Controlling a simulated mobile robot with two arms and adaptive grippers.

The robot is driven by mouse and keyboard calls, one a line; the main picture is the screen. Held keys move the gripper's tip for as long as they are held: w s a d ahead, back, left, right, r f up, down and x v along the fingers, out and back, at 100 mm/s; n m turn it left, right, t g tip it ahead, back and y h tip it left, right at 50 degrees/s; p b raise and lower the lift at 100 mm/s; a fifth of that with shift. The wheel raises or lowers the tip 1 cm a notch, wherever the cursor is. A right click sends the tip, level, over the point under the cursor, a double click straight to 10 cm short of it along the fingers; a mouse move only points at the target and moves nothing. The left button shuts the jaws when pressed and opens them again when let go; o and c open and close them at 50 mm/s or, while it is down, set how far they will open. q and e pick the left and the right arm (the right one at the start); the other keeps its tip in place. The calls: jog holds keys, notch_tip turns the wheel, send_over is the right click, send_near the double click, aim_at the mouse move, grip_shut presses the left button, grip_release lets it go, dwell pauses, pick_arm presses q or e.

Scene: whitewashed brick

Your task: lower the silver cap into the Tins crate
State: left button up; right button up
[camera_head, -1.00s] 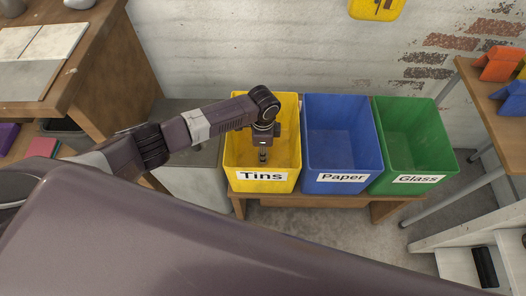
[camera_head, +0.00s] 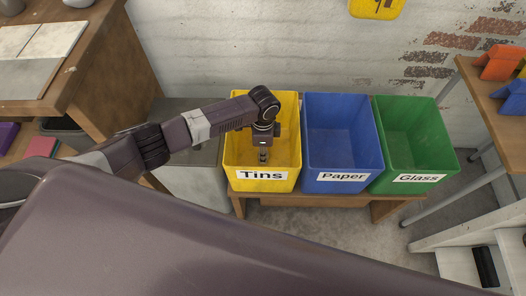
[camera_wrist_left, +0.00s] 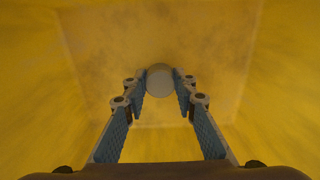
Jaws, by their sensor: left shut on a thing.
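The yellow Tins crate (camera_head: 237,160) stands at the left of a row of three crates in the head view. My left gripper (camera_head: 263,157) points down inside it. In the left wrist view the silver cap (camera_wrist_left: 159,80) shows as a pale round disc between the fingertips of my left gripper (camera_wrist_left: 160,84), which is shut on it. The crate's yellow floor and walls (camera_wrist_left: 110,60) surround the cap there. How far the cap is above the floor, I cannot tell. The cap is hard to make out in the head view. My right gripper is not in view.
The blue Paper crate (camera_head: 341,150) and green Glass crate (camera_head: 412,150) stand to the right on the same wooden bench (camera_head: 290,201). A grey cabinet (camera_head: 193,180) is to the left. A wooden table (camera_head: 497,105) with orange and blue objects is at the right.

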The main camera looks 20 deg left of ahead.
pick_arm(q)
jog(key=o, duration=0.9)
jog(key=shift+r, duration=4)
notch_tip(320, 180, down, 8)
jog(key=shift+f, duration=0.1)
jog(key=shift+r, duration=0.2)
